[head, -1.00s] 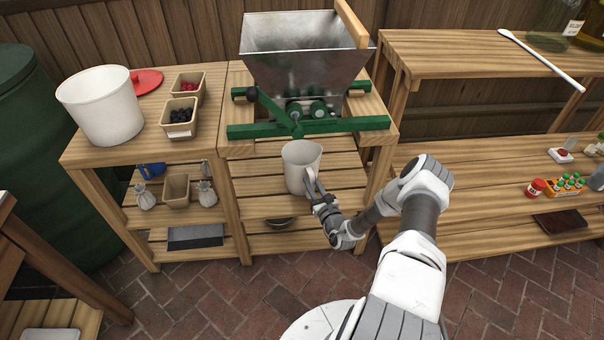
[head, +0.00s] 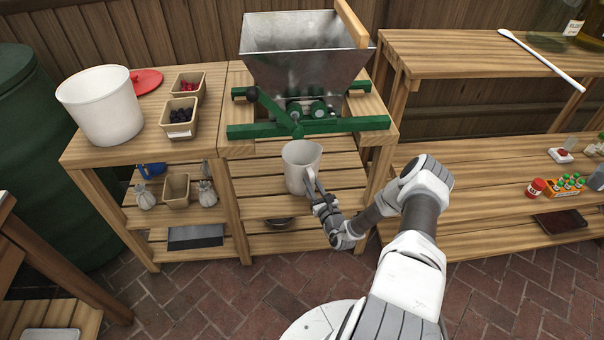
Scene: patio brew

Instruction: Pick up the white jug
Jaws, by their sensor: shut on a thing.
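The white jug (head: 299,166) is upright at the middle shelf of the slatted wooden stand, below the green-framed grain mill. Its handle faces right and toward me. My gripper (head: 314,186) is shut on the jug's handle, at the jug's right side. The fingertips are small and partly merge with the handle. I cannot tell whether the jug's base touches the shelf.
The metal-hoppered mill (head: 305,50) with its green crank stands above the jug. A white bucket (head: 102,106) and two small berry boxes (head: 179,117) are on the left tabletop. The shelf (head: 470,195) to the right has clear room.

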